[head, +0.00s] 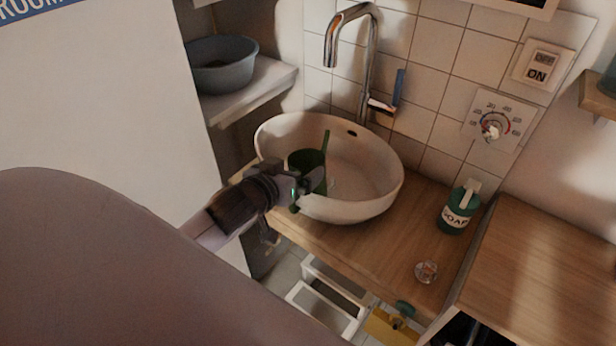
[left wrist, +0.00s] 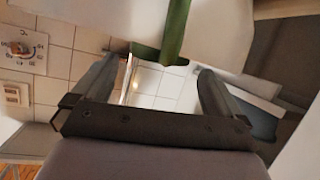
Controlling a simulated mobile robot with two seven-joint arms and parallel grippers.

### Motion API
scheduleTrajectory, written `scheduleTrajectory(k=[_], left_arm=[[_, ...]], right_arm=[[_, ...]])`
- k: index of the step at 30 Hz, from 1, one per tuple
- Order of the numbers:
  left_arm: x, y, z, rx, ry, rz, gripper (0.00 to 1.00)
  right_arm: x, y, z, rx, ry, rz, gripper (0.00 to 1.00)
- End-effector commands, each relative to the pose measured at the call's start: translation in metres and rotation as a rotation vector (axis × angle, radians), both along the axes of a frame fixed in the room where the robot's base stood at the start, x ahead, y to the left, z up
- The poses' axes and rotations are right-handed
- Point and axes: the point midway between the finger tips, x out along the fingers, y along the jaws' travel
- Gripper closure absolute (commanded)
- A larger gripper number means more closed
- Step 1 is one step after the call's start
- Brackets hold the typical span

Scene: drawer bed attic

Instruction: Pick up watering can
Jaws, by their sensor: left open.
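The dark green watering can (head: 305,160) sits in the white basin in the head view, with a thin green part rising at its right. My left gripper (head: 308,187) is open at the near rim of the basin, in front of the can, and hides part of it. In the left wrist view, a green strip (left wrist: 176,30), likely part of the can, lies beyond and just above the open fingers (left wrist: 158,70). Nothing is between the fingertips that I can make out. My right gripper is not in view.
The round white basin (head: 365,208) stands on a wooden counter (head: 390,245) under a chrome tap (head: 372,60). A green soap bottle (head: 459,208) and a small clear object (head: 426,272) are to the right. A grey-blue bowl (head: 222,66) sits on a shelf at left.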

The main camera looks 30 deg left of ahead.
Motion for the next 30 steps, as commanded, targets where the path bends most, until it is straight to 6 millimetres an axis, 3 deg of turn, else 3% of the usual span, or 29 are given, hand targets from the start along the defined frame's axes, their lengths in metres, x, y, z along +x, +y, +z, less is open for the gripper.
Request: scheduleTrajectory(k=[9, 19, 20, 25, 27, 30], left_arm=[[0.033, 0.005, -0.011, 0.000, 0.000, 0.000, 0.00], [0.037, 0.005, -0.014, 0.000, 0.001, 0.000, 0.00], [0.037, 0.005, -0.014, 0.000, 0.001, 0.000, 0.06], [0.037, 0.005, -0.014, 0.000, 0.001, 0.000, 0.62], [0.037, 0.005, -0.013, 0.000, -0.001, -0.001, 0.75], [0.037, 0.005, -0.013, 0.000, -0.001, -0.001, 0.75]], right_arm=[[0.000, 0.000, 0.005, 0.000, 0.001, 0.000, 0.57], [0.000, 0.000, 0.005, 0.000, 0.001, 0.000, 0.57], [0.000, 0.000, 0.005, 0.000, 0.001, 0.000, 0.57], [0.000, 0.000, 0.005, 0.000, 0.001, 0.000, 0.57], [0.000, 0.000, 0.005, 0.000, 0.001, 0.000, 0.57], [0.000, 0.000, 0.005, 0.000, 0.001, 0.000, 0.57]])
